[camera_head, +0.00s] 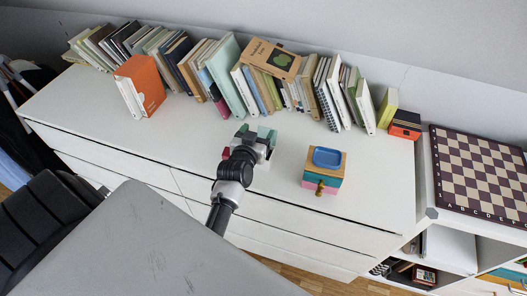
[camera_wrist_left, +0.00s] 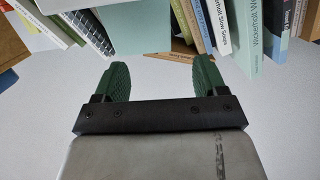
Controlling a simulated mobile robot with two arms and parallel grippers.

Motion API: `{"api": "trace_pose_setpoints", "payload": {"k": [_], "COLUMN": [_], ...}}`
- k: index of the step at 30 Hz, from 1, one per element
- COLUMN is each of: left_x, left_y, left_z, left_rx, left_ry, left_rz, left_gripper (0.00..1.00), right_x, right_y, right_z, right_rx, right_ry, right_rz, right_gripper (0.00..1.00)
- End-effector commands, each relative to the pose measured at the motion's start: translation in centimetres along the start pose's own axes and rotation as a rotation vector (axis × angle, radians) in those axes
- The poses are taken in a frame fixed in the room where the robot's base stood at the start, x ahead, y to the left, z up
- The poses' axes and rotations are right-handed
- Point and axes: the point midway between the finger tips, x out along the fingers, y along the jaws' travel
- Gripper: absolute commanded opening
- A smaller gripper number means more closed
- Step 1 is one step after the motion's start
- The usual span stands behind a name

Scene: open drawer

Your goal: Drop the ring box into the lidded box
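My left gripper (camera_head: 255,133) is over the white dresser top, left of a small colourful box. In the left wrist view its two green fingers (camera_wrist_left: 155,82) stand apart with nothing between them. A small dark red thing (camera_head: 225,153) shows at the left side of the gripper, partly hidden by it; I cannot tell whether it is the ring box. The small box (camera_head: 324,183) has a wooden top, teal and pink front bands and a brass knob. A blue tray-like piece (camera_head: 327,157) sits on its top. I cannot tell whether it is the lidded box. My right gripper is not in view.
A long row of books (camera_head: 225,72) stands along the back of the dresser (camera_head: 120,128). An orange book (camera_head: 141,85) stands forward at the left. A chessboard (camera_head: 480,175) lies at the right.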

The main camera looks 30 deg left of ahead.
Motion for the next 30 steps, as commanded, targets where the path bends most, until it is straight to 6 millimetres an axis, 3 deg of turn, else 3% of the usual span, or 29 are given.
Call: {"api": "trace_pose_setpoints", "payload": {"k": [11,24,30], "left_x": [-1.0,-9.1,-10.7], "left_y": [0.0,0.0,0.0], "left_z": [0.1,0.2,0.1], "left_rx": [0.0,0.0,0.0], "left_ry": [-0.001,-0.003,-0.001], "left_rz": [0.0,0.0,0.0], "left_gripper": [0.72,0.72,0.72], "right_x": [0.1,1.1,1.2], "right_y": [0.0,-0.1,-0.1], "right_z": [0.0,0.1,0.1], "right_rx": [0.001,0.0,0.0], "right_ry": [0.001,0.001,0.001], "right_rz": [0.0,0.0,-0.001], "right_gripper": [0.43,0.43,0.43]}}
